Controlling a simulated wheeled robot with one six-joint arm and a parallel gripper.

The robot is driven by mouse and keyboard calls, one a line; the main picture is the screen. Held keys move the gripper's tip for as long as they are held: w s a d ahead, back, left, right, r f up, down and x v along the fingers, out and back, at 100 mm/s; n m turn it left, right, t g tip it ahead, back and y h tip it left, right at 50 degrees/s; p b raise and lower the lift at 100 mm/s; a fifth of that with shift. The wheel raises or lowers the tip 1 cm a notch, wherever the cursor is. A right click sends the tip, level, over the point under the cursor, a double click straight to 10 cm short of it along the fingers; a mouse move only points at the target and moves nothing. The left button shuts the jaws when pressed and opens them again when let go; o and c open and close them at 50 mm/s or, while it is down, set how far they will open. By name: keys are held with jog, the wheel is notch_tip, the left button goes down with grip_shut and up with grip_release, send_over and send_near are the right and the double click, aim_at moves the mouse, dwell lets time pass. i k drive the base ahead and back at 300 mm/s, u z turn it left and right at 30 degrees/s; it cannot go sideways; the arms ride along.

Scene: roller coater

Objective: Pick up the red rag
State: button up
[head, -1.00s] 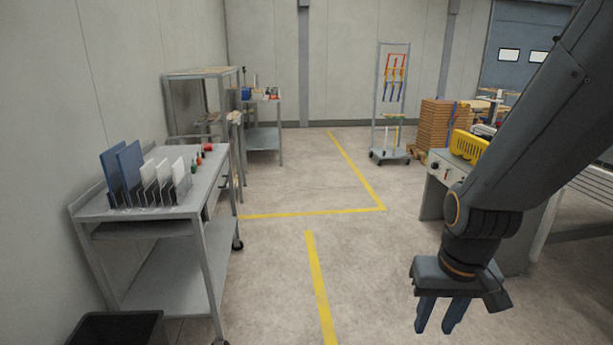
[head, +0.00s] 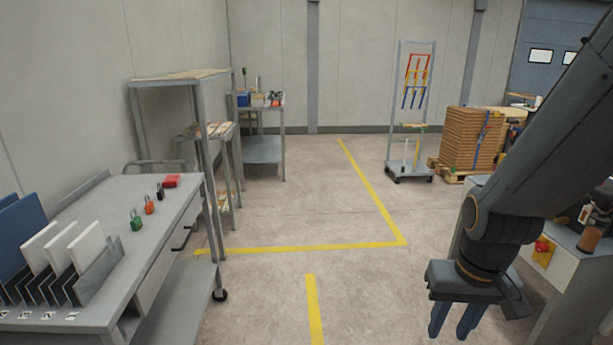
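A small red item (head: 172,181), which looks like a folded red rag, lies on the far end of the grey workbench top (head: 110,210) at left. It is too small to tell its cloth for certain. My gripper (head: 453,324) hangs at the lower right, pointing down, with a gap between its two blue fingers. It is open and empty, over the floor and far to the right of the red item.
Padlocks (head: 149,205) and upright plates (head: 70,250) stand on the workbench. A shelf rack (head: 180,90) stands just beyond it. A grey machine (head: 575,290) is at right. The middle floor with yellow lines (head: 310,248) is clear.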

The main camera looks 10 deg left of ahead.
aim_at(174, 180)
jog(key=u, duration=0.2)
jog(key=i, duration=1.75)
jog(key=u, duration=1.05)
jog(key=i, duration=1.8)
jog(key=u, duration=0.9)
jog(key=i, duration=0.55)
jog(key=u, duration=0.1)
